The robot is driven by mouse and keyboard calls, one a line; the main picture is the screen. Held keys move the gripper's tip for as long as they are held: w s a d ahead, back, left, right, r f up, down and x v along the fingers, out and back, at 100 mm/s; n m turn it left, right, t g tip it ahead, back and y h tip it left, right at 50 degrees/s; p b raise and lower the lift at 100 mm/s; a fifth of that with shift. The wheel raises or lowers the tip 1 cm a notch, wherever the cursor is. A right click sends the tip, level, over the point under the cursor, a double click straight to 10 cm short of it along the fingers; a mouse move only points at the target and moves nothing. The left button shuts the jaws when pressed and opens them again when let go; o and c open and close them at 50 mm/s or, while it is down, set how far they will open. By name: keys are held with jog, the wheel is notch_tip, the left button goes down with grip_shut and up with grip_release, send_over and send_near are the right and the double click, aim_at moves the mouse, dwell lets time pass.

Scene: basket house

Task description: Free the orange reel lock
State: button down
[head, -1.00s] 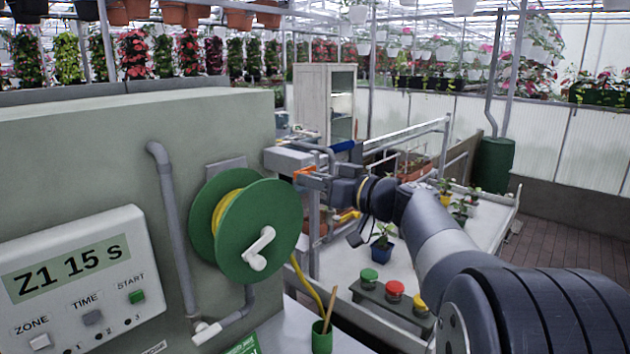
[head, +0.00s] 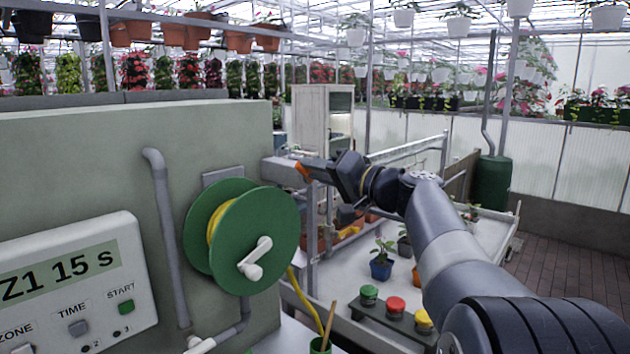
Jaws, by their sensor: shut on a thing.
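The green hose reel (head: 232,238) stands on the grey-green wall, with yellow hose wound on it and a white crank handle (head: 255,258) on its face. The small orange lock (head: 302,171) shows just above and right of the reel, tilted, at the end of a grey housing (head: 280,168). My gripper (head: 307,168) reaches in from the right and is shut on the orange lock. Its fingers hide part of the lock, and I cannot tell how the lock sits in the housing.
A control box (head: 75,285) reads "Z1 15 s" at the left. A grey pipe (head: 166,235) runs beside the reel. Below my arm, a white bench (head: 350,278) bears potted plants and a rack (head: 395,318) with green, red and yellow knobs.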

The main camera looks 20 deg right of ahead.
jog(key=shift+w+d+r+m+t+h+p, duration=0.15)
jog(key=shift+w+d+r+m+p, duration=0.25)
jog(key=shift+m, duration=1.25)
jog(key=shift+w+d+r+m+t+h+p, duration=0.2)
jog(key=shift+d+m+p, duration=0.35)
jog(key=shift+m, duration=1.15)
jog(key=shift+w+d+r+m+t+y+p, duration=0.1)
jog(key=shift+w+d+r+m+p, duration=0.35)
jog(key=shift+m, duration=1.2)
jog(key=shift+d+f, duration=0.15)
jog(key=shift+f, duration=0.05)
jog(key=c, duration=1.2)
grip_release()
jog(key=shift+c, duration=0.2)
jog(key=r+b+v, duration=0.1)
jog(key=b+v, duration=0.2)
jog(key=v, duration=0.7)
jog(key=shift+s+d+f, duration=0.2)
jog(key=shift+s+f, duration=0.2)
jog(key=shift+f, duration=0.1)
